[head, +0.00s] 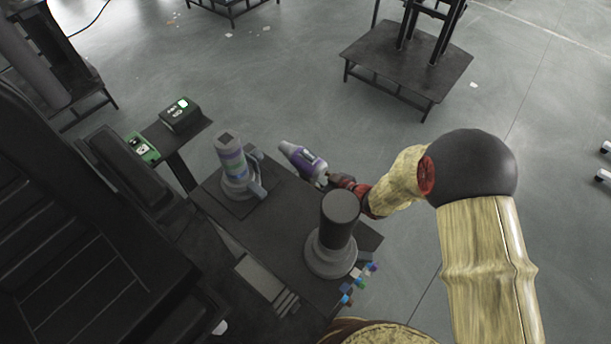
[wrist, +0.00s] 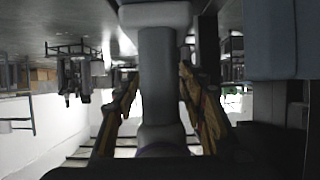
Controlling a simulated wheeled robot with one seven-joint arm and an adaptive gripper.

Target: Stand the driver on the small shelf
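The driver (head: 302,158) is purple and white with a pale nose. In the head view it lies tilted at the end of my arm, nose toward the upper left. My gripper (head: 328,180) is closed around its near end. In the wrist view the driver (wrist: 158,60) is a grey upright shape between the two fingers of my gripper (wrist: 158,85), which lie along its sides. The small shelf (head: 193,133) is a dark narrow plate at the left of the head view, beyond the table. A black box (head: 180,114) stands on its far part.
Open floor lies beyond.

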